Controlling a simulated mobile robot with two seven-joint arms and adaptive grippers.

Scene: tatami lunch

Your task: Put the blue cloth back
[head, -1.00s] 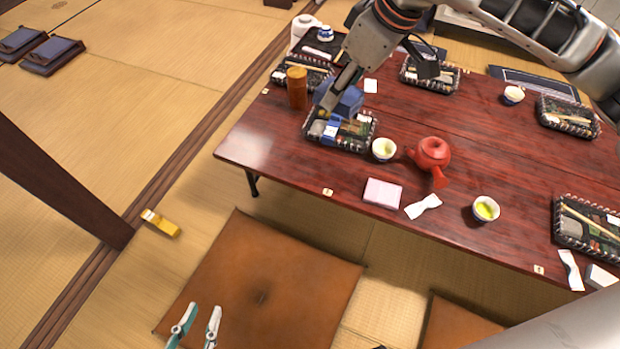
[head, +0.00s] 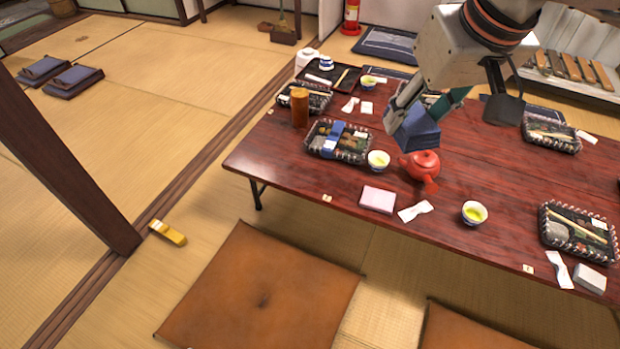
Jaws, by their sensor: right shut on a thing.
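The blue cloth (head: 418,134) is a dark blue folded piece held in my right gripper (head: 420,112), over the table (head: 290,172). The gripper is shut on it, and one teal finger shows on its right side. The cloth appears just behind and above the red teapot (head: 424,163); the exact height is hard to tell. A bento tray (head: 352,157) stands to the left, with a blue strip (head: 333,140) lying across its food. My left gripper is out of view.
A brown cylinder (head: 299,107) stands behind the tray. Green-tea cups (head: 378,161) (head: 474,214), a pink block (head: 377,199) and a white paper twist (head: 414,211) lie toward the front edge. Orange cushions (head: 265,290) and a yellow box (head: 167,233) are on the floor.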

